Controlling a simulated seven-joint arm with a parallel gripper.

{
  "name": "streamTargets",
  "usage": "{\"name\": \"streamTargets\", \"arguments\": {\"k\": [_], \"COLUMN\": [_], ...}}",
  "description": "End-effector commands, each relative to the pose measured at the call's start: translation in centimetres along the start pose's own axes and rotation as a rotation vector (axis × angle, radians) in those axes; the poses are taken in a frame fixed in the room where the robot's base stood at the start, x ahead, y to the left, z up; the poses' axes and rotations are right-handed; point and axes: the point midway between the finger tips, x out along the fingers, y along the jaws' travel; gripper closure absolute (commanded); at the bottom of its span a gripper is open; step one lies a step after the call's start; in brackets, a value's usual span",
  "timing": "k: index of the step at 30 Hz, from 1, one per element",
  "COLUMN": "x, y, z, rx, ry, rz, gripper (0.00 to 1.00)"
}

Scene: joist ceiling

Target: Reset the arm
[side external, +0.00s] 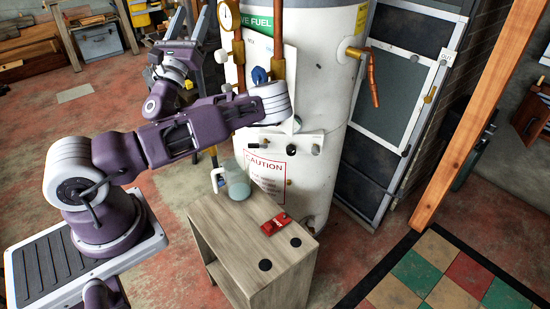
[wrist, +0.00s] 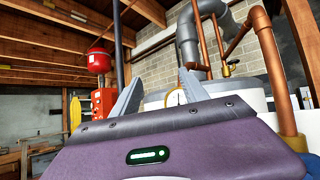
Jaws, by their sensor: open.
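My gripper (side external: 190,18) is raised at the top of the side external view, left of the white tank, with its fingers pointing up. In the wrist view its two grey fingers (wrist: 160,82) stand well apart with nothing between them. It is open and empty, far above the small wooden table (side external: 216,222). My purple arm is folded back, with its elbow near the tank's pipes.
The white tank (side external: 325,90) with copper pipes stands close behind. A wooden post (side external: 480,110) is at right. The wrist view shows ceiling joists (wrist: 60,28).

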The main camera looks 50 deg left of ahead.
Motion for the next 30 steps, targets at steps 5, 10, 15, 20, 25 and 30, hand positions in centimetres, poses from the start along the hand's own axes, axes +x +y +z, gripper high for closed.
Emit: {"name": "streamTargets", "arguments": {"k": [5, 10, 15, 20, 25, 30], "x": [-6.3, -19.7, -29.6, -31.7, -30.4, -29.9], "y": [10.6, 15.3, 9.4, -2.4, -12.0, -15.2], "z": [12.0, 13.5, 8.8, 7.0, 10.4, 12.8], "rx": [-0.019, -0.182, -0.585, -1.161, -1.668, -1.849], "ry": [-0.457, -0.593, -0.362, 0.129, 0.605, 0.78], "rz": [0.637, 1.396, 2.054, 2.353, 2.271, 2.17], "gripper": [0.48, 0.48, 0.48, 0.48, 0.48, 0.48]}}
